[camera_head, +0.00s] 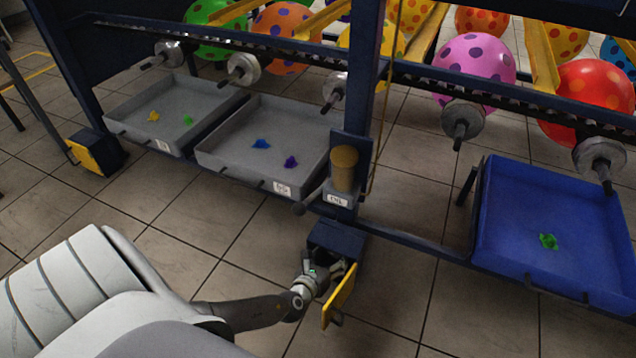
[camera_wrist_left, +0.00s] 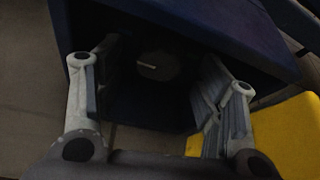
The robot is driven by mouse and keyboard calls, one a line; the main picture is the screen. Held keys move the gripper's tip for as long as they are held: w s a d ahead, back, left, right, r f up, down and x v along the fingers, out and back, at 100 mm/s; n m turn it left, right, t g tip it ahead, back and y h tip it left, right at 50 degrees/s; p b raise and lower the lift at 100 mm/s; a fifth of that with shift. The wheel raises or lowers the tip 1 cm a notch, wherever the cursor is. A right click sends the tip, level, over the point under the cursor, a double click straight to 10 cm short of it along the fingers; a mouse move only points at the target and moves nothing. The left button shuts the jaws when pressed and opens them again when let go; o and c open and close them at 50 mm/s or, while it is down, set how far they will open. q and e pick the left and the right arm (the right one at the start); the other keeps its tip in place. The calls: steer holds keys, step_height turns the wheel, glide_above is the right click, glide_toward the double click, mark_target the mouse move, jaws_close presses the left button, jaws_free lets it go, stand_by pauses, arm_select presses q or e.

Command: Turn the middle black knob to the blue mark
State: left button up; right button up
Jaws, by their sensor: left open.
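A dark round knob (camera_wrist_left: 158,66) with a pale line across its face shows inside an open dark blue box (camera_wrist_left: 215,22) in the left wrist view. The line lies nearly level, tilted slightly. No blue mark can be made out in the shadow. My left gripper (camera_wrist_left: 148,82) is open, with one finger on each side of the knob in the picture; I cannot tell whether they touch it. In the head view, my left gripper (camera_head: 316,277) is at the front of the blue box (camera_head: 337,238), and the knob is hidden. My right gripper is not in view.
The box's yellow door (camera_head: 340,297) hangs open beside my left gripper. A brown cylinder (camera_head: 344,168) stands on the post above. Grey trays (camera_head: 215,150) and a blue tray (camera_head: 480,225) hold deflated balloons. Inflated balloons (camera_head: 474,68) hang behind. The tiled floor in front is clear.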

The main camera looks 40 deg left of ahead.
arm_select(q)
steer(key=v, duration=0.9)
steer(key=shift+s+r, duration=0.15)
steer(key=shift+s, duration=0.25)
